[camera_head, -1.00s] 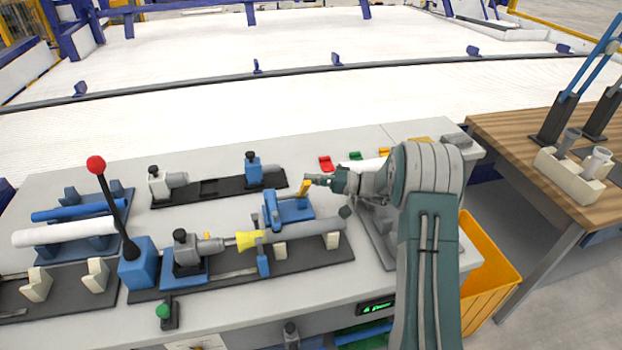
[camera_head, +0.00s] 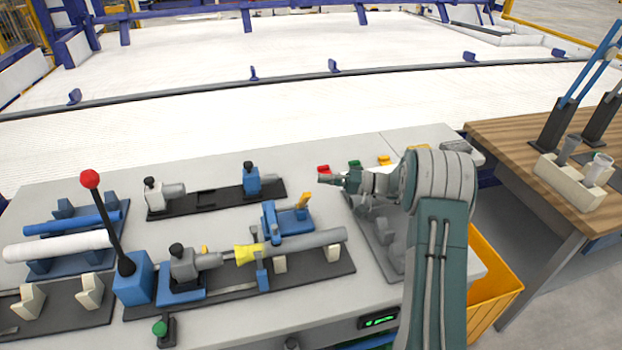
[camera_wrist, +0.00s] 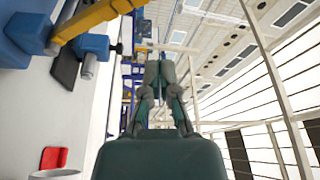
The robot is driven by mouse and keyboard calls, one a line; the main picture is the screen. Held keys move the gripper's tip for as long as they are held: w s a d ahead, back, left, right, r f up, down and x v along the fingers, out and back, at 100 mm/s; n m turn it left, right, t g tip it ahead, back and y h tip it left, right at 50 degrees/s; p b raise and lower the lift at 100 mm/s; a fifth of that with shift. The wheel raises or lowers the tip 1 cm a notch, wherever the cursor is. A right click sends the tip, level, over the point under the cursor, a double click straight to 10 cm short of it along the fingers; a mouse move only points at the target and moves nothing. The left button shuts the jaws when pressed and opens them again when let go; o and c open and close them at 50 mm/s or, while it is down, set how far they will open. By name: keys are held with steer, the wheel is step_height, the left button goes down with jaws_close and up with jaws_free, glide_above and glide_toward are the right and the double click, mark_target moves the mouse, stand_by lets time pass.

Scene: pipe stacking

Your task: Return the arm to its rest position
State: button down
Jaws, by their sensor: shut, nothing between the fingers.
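My gripper (camera_head: 326,178) is at the end of my bent arm, above the right part of the grey workbench (camera_head: 225,210). It is shut and empty. It stands apart from the blue clamp with the yellow handle (camera_head: 303,201), which is to its lower left. In the wrist view my gripper (camera_wrist: 160,75) has its fingertips together with nothing between them. The yellow handle (camera_wrist: 95,18) and blue clamp parts show at the upper left there. The grey pipe (camera_head: 310,240) lies along the front fixture, with a yellow cone (camera_head: 248,255) at its left end.
A red-knobbed lever (camera_head: 90,179) rises at the left. A white pipe (camera_head: 60,246) and a blue pipe (camera_head: 70,223) lie in a rack. A wooden table (camera_head: 545,160) and an orange bin (camera_head: 490,275) are at the right. Red, green and yellow pieces sit along the back.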

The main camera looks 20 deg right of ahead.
steer(key=f+v, duration=0.1)
steer(key=v, duration=0.4)
steer(key=s+a+r+n+g+h, duration=0.1)
steer(key=s+a+r+g+h, duration=0.6)
steer(key=s+a+r, duration=0.6)
steer(key=s+d+t+h, duration=0.2)
steer(key=s+t+h, duration=0.4)
steer(key=s, duration=1.5)
steer(key=h, duration=0.4)
steer(key=shift+d+h, duration=0.25)
steer(key=shift+h, duration=0.15)
